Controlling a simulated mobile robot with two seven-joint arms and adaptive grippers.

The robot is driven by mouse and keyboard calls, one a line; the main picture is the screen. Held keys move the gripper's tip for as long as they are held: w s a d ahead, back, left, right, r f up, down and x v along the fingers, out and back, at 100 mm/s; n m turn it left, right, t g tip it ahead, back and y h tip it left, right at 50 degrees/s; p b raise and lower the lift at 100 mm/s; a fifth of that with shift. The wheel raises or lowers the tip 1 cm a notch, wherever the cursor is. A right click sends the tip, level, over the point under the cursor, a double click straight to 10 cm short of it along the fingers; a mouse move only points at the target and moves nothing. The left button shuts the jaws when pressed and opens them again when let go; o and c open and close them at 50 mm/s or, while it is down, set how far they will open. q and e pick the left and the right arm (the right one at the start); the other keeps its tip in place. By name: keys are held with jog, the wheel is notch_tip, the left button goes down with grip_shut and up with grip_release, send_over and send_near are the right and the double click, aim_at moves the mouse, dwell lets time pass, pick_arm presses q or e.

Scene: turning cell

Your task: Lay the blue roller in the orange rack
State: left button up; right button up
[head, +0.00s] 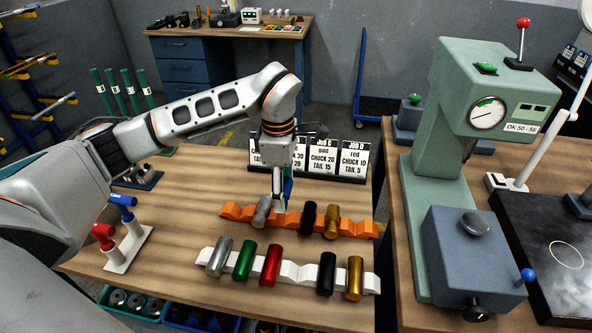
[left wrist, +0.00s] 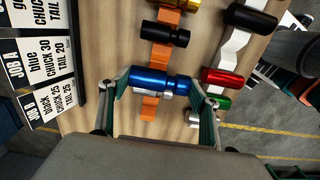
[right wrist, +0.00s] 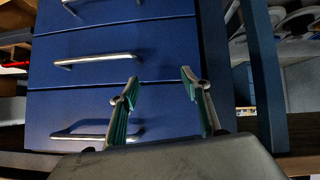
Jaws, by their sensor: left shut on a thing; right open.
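The blue roller (left wrist: 160,82) is between the fingertips of my left gripper (left wrist: 160,88), which is shut on it. In the left wrist view it lies crosswise over the orange rack (left wrist: 149,112); I cannot tell whether it touches the rack. In the head view only a blue sliver (head: 287,188) shows behind the fingers. The orange rack (head: 361,228) holds a silver roller (head: 262,210), a black roller (head: 308,218) and a gold roller (head: 332,221). My left gripper (head: 279,204) is between the silver and black rollers. My right gripper (right wrist: 160,84) is open and empty, facing blue drawers.
A white rack (head: 203,257) in front carries several rollers, including green (head: 244,260) and red (head: 270,265). Job cards (head: 323,158) stand behind the orange rack. A green press (head: 432,190) stands right.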

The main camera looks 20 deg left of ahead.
pick_arm(q)
jog(key=shift+w+f, duration=0.1)
jog(key=shift+w, duration=0.15)
jog(key=shift+s+f, duration=0.25)
jog(key=shift+f, duration=2.15)
jog(key=shift+w+f, duration=0.1)
jog(key=shift+f, duration=0.25)
jog(key=shift+f+b, duration=0.5)
jog(key=shift+f, duration=0.3)
pick_arm(e)
jog(key=shift+w+a+r, duration=0.25)
jog(key=shift+w+a, duration=0.25)
pick_arm(q)
jog(key=shift+f, duration=0.15)
pick_arm(e)
jog(key=shift+s+f, duration=0.15)
jog(key=shift+f, duration=0.05)
pick_arm(q)
jog(key=o, duration=1.3)
